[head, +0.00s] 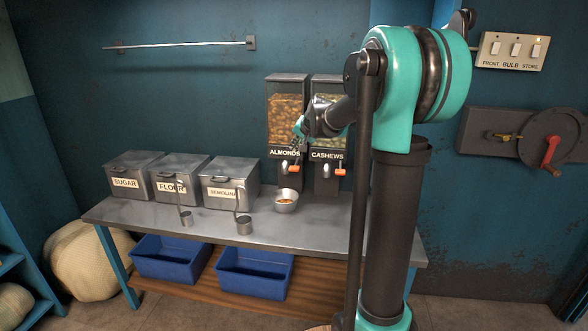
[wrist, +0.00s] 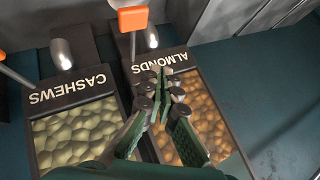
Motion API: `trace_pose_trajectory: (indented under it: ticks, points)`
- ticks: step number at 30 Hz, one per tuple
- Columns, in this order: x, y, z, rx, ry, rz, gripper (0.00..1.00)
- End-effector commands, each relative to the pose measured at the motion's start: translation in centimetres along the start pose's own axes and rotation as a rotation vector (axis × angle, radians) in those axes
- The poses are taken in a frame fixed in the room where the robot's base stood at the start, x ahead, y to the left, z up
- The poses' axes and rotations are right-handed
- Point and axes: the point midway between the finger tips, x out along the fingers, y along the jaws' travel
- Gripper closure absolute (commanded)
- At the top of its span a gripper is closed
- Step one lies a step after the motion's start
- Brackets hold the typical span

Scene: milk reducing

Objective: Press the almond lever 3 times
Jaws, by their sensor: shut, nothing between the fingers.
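The almond dispenser (head: 286,108) stands on the metal table against the wall, its clear front full of almonds. Its lever (head: 293,168) has an orange tip and sits below the ALMONDS label; in the wrist view, which is upside down, the orange lever tip (wrist: 133,18) is at the top. My gripper (head: 297,143) is shut and empty, in front of the label and above the lever. In the wrist view my gripper (wrist: 162,82) overlaps the dispenser's label and window, apart from the lever tip. A metal bowl (head: 286,206) under the spout holds a few almonds.
The cashew dispenser (head: 327,112) stands close on the right, with its own orange lever (head: 341,172). Lidded bins for sugar (head: 133,184), flour (head: 179,188) and semolina (head: 228,192) stand left.

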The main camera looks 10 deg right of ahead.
Motion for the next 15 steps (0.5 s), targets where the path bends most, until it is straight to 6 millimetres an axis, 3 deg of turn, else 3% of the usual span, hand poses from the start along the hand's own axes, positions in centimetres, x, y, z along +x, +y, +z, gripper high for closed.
trace_pose_trajectory:
  ticks: [6,15]
  points:
    - [-2.1,-1.5,-1.5,0.000,0.000,0.000,1.00]
    - [-2.3,-1.6,-1.6,0.000,0.000,0.000,1.00]
